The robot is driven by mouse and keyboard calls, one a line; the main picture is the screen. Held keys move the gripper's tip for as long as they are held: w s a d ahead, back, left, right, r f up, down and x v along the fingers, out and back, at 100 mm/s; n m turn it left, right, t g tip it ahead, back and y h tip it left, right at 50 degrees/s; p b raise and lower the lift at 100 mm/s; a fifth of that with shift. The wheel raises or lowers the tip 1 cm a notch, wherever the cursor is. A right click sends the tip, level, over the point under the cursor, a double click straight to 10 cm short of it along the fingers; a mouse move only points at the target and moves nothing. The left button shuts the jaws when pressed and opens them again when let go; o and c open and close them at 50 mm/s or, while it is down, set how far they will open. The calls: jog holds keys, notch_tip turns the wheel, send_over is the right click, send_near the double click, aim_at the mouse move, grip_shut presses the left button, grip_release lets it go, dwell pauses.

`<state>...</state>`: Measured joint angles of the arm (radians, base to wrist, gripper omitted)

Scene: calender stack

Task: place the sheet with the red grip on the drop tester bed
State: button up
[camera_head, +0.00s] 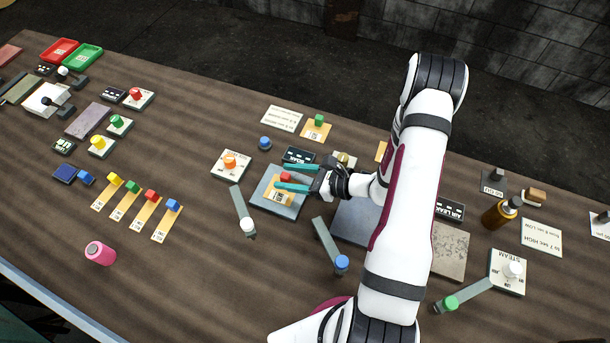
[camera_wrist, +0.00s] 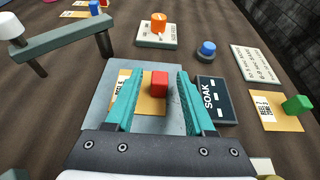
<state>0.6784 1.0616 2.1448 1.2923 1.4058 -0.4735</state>
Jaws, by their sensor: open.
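A tan sheet (camera_head: 284,196) with a red grip (camera_head: 286,176) lies on a blue-grey plate (camera_head: 259,196). In the wrist view the red grip (camera_wrist: 159,86) stands upright on the sheet (camera_wrist: 151,106), with a printed label to its left. My gripper (camera_head: 282,177) is open, its teal fingers on either side of the red grip; they also show in the wrist view (camera_wrist: 158,76). Gaps show between grip and fingers. A second sheet with a red grip (camera_head: 150,195) lies in the row at left. No readable label marks the drop tester bed; a dark SOAK sign (camera_wrist: 213,99) stands beside the plate.
Levers with a white knob (camera_head: 247,224) and blue knob (camera_head: 341,262) flank the plate's near side. Another grey plate (camera_head: 352,222) is partly hidden by my arm. Open table lies around the pink cylinder (camera_head: 100,253).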

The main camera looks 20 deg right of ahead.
jog(key=v, duration=1)
jog(key=shift+s+d+r, duration=0.1)
jog(key=shift+s+r, duration=0.15)
jog(key=s+a+r+n+g, duration=0.7)
jog(key=a+r+n+g, duration=0.3)
jog(key=a+r+n, duration=0.35)
jog(key=s+r+n+h, duration=0.2)
jog(key=s+n+h, duration=0.5)
jog(key=s, duration=0.3)
jog(key=shift+r+n+h, duration=0.35)
jog(key=shift+h, duration=0.15)
